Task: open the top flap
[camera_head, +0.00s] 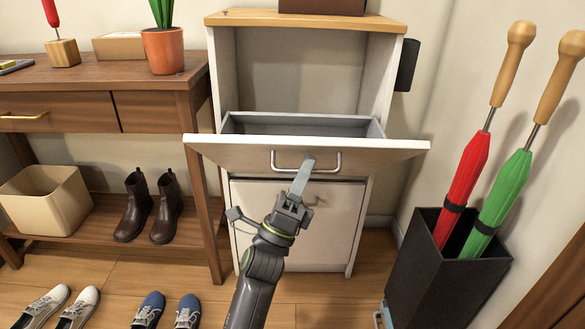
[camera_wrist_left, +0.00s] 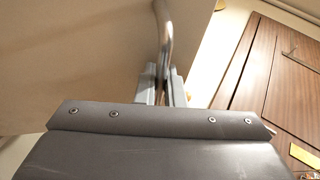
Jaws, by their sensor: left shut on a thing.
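The top flap (camera_head: 220,153) of the white cabinet (camera_head: 224,75) is tilted outward, with its upper edge away from the body. A grey inner bin (camera_head: 300,120) shows behind it. The metal bar handle (camera_head: 336,161) is on the flap's front. My left gripper (camera_head: 306,168) is shut on this handle near its middle. In the left wrist view the fingers (camera_wrist_left: 163,86) close around the handle bar (camera_wrist_left: 164,35), and the flap's face (camera_wrist_left: 80,55) fills the left. My right gripper is not in view.
A lower flap (camera_head: 255,215) is closed below. A wooden console table (camera_head: 110,76) with boots (camera_head: 135,208) and a box (camera_head: 48,203) stands at left. A black umbrella stand (camera_head: 440,275) is at right. Shoes (camera_head: 78,308) lie on the floor in front.

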